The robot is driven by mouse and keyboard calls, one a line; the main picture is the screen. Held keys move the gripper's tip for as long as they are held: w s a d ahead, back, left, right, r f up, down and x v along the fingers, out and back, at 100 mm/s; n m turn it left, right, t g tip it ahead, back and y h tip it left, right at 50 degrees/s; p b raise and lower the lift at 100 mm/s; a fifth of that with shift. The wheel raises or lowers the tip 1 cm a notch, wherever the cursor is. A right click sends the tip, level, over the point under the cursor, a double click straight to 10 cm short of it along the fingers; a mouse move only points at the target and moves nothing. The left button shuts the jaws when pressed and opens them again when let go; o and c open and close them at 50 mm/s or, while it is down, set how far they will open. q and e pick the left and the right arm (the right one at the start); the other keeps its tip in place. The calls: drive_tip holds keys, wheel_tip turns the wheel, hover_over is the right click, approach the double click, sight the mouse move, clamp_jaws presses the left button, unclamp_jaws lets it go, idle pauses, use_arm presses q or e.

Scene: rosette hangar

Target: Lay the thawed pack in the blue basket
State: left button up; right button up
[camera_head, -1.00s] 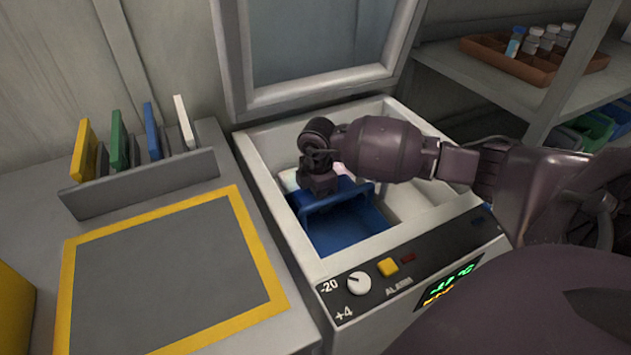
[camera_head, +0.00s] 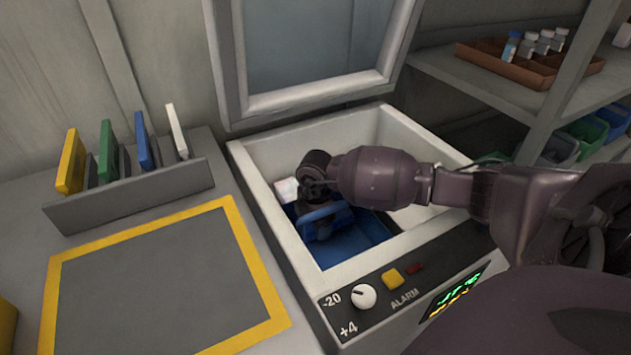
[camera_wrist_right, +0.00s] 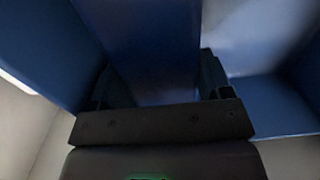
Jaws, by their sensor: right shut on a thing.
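The blue basket (camera_head: 355,250) sits inside the open chest, in its front left part in the head view. My right gripper (camera_head: 318,222) reaches down into the chest at the basket. In the right wrist view its two dark fingers (camera_wrist_right: 164,85) stand on either side of a blue part, which looks like the basket's bar or handle (camera_head: 322,212). A pale pack (camera_head: 287,190) shows partly behind the gripper at the chest's left inner wall. I cannot tell whether it is the thawed one. My left gripper is not in view.
The chest rim (camera_head: 262,212) surrounds my right wrist, and its lid (camera_head: 310,95) stands open behind. A yellow-framed grey mat (camera_head: 165,285) lies clear at left, before a rack (camera_head: 130,195) of coloured panels. A shelf with a vial tray (camera_head: 525,65) stands at right.

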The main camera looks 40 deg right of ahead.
drive_tip(key=shift+f, duration=0.2)
drive_tip(key=o, duration=0.8)
drive_tip(key=shift+r, duration=0.55)
wheel_tip(320, 180, up, 12)
drive_tip(key=p, duration=0.3)
